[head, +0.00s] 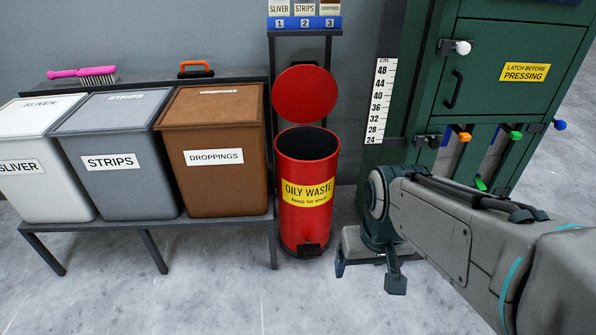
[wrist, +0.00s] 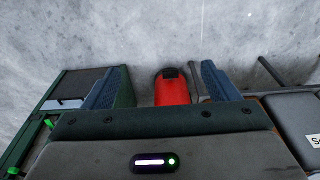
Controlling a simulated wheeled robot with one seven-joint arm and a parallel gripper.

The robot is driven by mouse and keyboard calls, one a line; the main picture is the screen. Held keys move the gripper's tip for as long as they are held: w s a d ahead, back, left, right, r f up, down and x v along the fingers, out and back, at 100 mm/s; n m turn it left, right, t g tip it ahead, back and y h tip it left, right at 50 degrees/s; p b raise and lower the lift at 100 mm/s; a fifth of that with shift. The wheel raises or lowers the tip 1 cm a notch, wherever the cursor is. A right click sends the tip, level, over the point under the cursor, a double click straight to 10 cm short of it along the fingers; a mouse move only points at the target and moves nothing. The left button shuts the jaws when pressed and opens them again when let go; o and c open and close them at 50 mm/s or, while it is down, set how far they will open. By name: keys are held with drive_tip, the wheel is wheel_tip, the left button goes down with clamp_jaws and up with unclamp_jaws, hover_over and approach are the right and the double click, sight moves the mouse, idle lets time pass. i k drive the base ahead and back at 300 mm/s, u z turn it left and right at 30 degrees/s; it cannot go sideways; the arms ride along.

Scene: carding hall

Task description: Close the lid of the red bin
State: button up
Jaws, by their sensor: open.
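The red bin (head: 306,222) stands upright on the floor, with a yellow OILY WASTE label and a black pedal (head: 309,249) at its foot. Its round red lid (head: 304,94) is raised behind the open, dark mouth. My gripper (head: 368,274) is open, points down and is to the right of the bin in the head view, apart from the lid. In the wrist view my gripper (wrist: 163,84) shows both fingers spread, with part of the red bin (wrist: 172,92) and its pedal in the gap between them. The lid is not visible there.
A bench at left carries white, grey and brown (head: 212,150) lidded boxes close beside the bin. A pink brush (head: 83,74) and an orange handle (head: 195,68) lie behind them. A green machine (head: 505,80) stands at right, beside a ruler (head: 381,100). The front floor is clear.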

sight(304, 92)
drive_tip(key=k, duration=0.55)
drive_tip(key=u, duration=0.55)
drive_tip(key=i, duration=1.9)
drive_tip(key=z, duration=0.5)
drive_tip(key=i, duration=0.45)
drive_tip(key=z, duration=0.05)
